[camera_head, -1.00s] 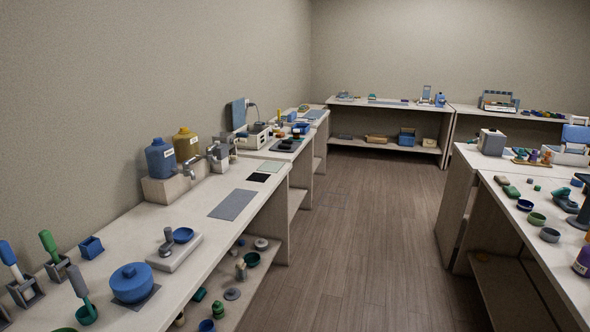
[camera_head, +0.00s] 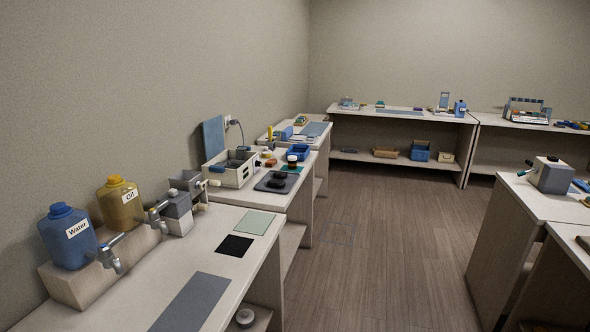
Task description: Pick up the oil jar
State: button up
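A yellow jug-like jar labelled "Oil" (camera_head: 121,205) stands upright on a raised beige block at the left counter. It has a metal tap at its front. A blue jar labelled "Water" (camera_head: 68,238) stands beside it, nearer to me, with its own tap. A small dark jar with a pale label (camera_head: 292,161) stands on a green mat farther along the counter. Its contents are too small to tell. My gripper is not in view.
The left counter (camera_head: 215,240) holds a grey mat (camera_head: 191,302), a black square (camera_head: 235,246) and a green square (camera_head: 255,223). A white box-like unit (camera_head: 231,168) stands farther on. The wooden floor (camera_head: 390,240) between the left and right counters is clear.

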aim_at(291, 165)
jog(key=i, duration=2.1)
jog(key=i+u, duration=0.2)
jog(key=i, duration=0.3)
jog(key=i+l+u, duration=0.2)
jog(key=i, duration=0.3)
jog(key=i+l+u, duration=0.2)
jog(key=i, duration=0.25)
